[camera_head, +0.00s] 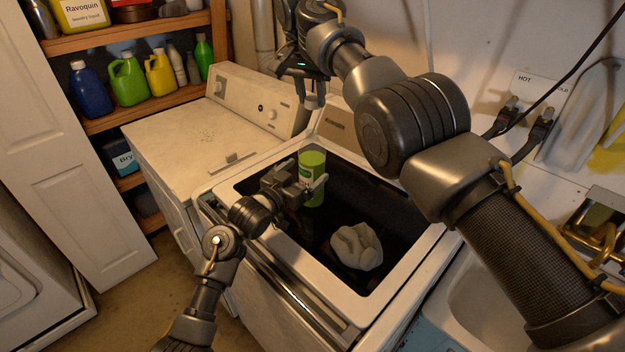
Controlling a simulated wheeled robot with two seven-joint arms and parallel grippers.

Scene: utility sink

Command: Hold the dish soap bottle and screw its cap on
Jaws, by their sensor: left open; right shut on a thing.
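A light green bottle (312,160), which looks like the dish soap bottle, stands upright inside the open washer tub. My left gripper (313,188) is open at the bottle, with its fingers around or just in front of the bottle's side; I cannot tell if they touch it. My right gripper (314,98) is above the bottle, pointing down, apart from it. The top of the bottle shows no clear cap.
The white washer's rim (262,176) surrounds the dark tub. A pale crumpled cloth (357,247) lies in the tub. A closed white machine (190,140) stands to the left, shelves with several bottles behind it. A sink (490,300) is at right.

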